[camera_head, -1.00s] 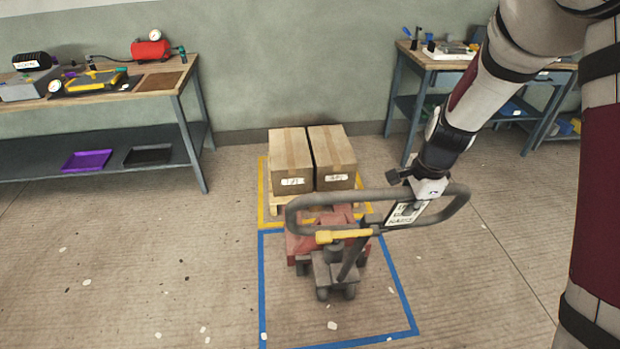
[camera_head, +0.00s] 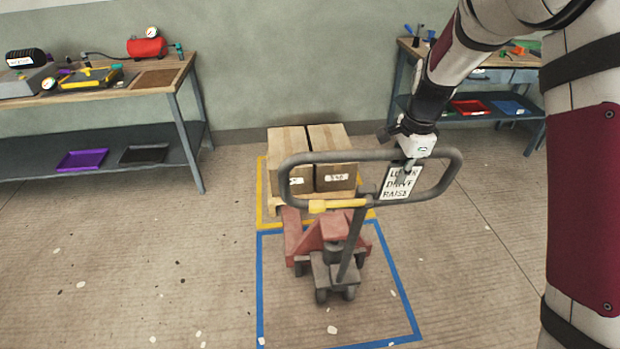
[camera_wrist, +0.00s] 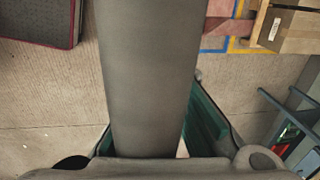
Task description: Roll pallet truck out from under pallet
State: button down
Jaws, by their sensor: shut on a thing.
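The red pallet truck (camera_head: 331,230) stands in the blue floor outline, its rear wheels inside it and its front end close to the pallet. Its grey loop handle (camera_head: 299,157) stands raised and hides part of the boxes. A yellow lever (camera_head: 340,204) crosses below the loop. My gripper (camera_head: 410,160) is shut on the handle's top bar, above the label; the wrist view shows the grey bar (camera_wrist: 150,75) between the fingers. The wooden pallet (camera_head: 276,206) with two cardboard boxes (camera_head: 288,145) sits in the yellow outline. How far the forks reach under it is hidden.
A workbench (camera_head: 165,80) with tools and a red tank stands at the left wall. Another bench (camera_head: 400,85) with trays stands at the back right. The floor left of the outlines and inside the blue outline's front (camera_head: 339,346) is clear.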

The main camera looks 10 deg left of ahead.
jog(key=w+a+r+b, duration=0.1)
jog(key=w+a+b, duration=0.2)
jog(key=w, duration=0.4)
jog(key=shift+w+g+b, duration=0.15)
jog(key=shift+g+b, duration=0.25)
jog(key=shift+b, duration=0.3)
jog(key=shift+a+r, duration=0.1)
jog(key=c, duration=1.6)
grip_release()
jog(key=shift+r, duration=0.1)
jog(key=shift+w+d, duration=0.1)
jog(key=shift+d, duration=0.1)
